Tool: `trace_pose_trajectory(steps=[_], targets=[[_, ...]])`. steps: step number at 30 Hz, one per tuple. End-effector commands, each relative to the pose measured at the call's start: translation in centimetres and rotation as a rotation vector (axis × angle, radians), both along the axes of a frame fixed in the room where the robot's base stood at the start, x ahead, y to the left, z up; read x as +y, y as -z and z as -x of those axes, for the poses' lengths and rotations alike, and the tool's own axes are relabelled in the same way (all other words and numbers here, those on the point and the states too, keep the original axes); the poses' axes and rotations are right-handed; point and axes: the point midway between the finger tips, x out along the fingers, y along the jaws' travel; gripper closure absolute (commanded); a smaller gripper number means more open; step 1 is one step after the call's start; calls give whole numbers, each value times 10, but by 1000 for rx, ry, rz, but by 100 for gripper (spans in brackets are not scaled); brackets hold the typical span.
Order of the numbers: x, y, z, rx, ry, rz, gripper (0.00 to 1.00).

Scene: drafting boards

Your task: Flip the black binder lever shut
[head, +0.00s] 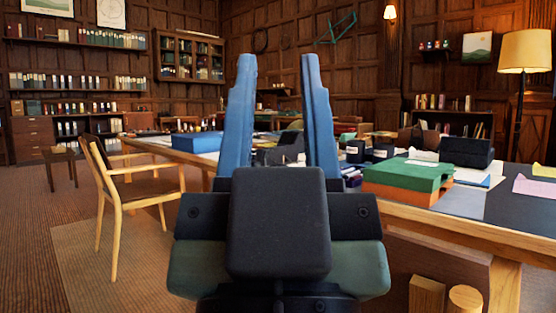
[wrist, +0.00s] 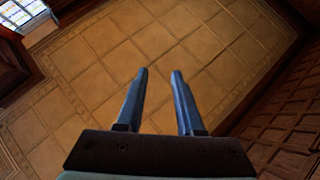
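My gripper (head: 278,60) is open and empty in the middle of the head view, its two blue fingers pointing up and apart. In the wrist view the gripper (wrist: 160,73) also shows open with nothing between the fingers. I cannot clearly make out a black binder lever. A dark angular object (head: 284,150) shows between the fingers, on the table behind, partly hidden by my gripper. Another black object (head: 466,152) lies at the right of the table. I cannot tell whether either is the binder.
The long wooden table (head: 452,231) crosses behind my gripper. It bears a green and orange block (head: 408,178), dark jars (head: 382,151), a blue box (head: 198,142) and papers. A wooden chair (head: 118,200) stands at left. The wrist view shows a tan panelled surface (wrist: 215,60).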

Motion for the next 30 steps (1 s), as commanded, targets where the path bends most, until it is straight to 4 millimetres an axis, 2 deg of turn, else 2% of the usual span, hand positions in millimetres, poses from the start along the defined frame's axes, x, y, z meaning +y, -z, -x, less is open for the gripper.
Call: trace_pose_trajectory(steps=[1, 6, 11, 22, 26, 30], targets=[[0, 0, 0, 0, 0, 0, 69], [0, -10, 0, 0, 0, 0, 100], [0, -40, 0, 0, 0, 0, 100], [0, -155, 0, 0, 0, 0, 100], [0, -176, 0, 0, 0, 0, 100], [0, -179, 0, 0, 0, 0, 100]])
